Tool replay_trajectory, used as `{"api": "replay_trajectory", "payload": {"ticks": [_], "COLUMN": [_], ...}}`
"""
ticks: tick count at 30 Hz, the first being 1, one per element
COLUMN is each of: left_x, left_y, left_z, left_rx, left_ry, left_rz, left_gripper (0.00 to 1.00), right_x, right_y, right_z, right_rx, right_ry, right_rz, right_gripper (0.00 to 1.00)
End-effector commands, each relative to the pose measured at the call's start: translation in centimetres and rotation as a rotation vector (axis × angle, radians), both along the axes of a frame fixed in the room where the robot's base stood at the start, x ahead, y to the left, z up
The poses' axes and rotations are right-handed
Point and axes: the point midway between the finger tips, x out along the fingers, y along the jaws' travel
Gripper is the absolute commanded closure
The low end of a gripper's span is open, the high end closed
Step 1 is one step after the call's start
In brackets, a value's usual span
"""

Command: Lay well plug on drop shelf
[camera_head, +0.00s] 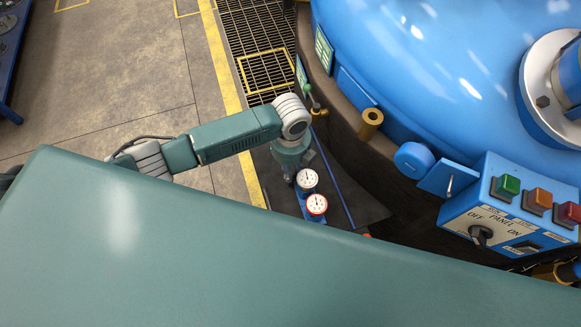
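My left arm comes in from the left. Its gripper (290,176) points down over a dark surface, just left of two round white dial gauges. The fingers are small and dark, and I cannot tell whether they are open or hold anything. I cannot surely pick out the well plug. A brass hollow cylinder (370,120) stands upright on the dark ledge beside the blue vessel. I cannot surely tell the drop shelf; a dark flat plate (350,195) lies below and right of the gripper. My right gripper is not in view.
The blue domed vessel (450,75) fills the upper right. A blue control panel (505,215) with green, orange and red buttons stands at the right. The gauges, one blue-rimmed (307,179) and one red-rimmed (317,205), crowd the gripper. Open floor (130,75) lies at the left.

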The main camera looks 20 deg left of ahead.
Motion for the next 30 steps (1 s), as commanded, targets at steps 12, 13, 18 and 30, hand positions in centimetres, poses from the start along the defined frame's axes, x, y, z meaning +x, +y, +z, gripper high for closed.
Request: {"api": "replay_trajectory", "payload": {"ticks": [12, 13, 18, 30], "left_x": [0.0, 0.0, 0.0, 0.2], "left_y": [0.0, 0.0, 0.0, 0.0], "left_z": [-0.3, -0.3, -0.3, 3.3], "left_rx": [0.001, 0.001, 0.000, -0.002], "left_ry": [0.001, 0.001, 0.000, -0.005], "left_rz": [0.000, 0.000, 0.000, -0.001], "left_gripper": [0.63, 0.57, 0.56, 0.56], "right_x": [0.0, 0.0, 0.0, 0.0], "right_y": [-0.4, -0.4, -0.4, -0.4], "right_z": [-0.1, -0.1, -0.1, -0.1], "right_rx": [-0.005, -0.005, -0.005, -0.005], "right_ry": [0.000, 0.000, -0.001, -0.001], "right_rz": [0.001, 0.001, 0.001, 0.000], "right_gripper": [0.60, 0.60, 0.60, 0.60]}}
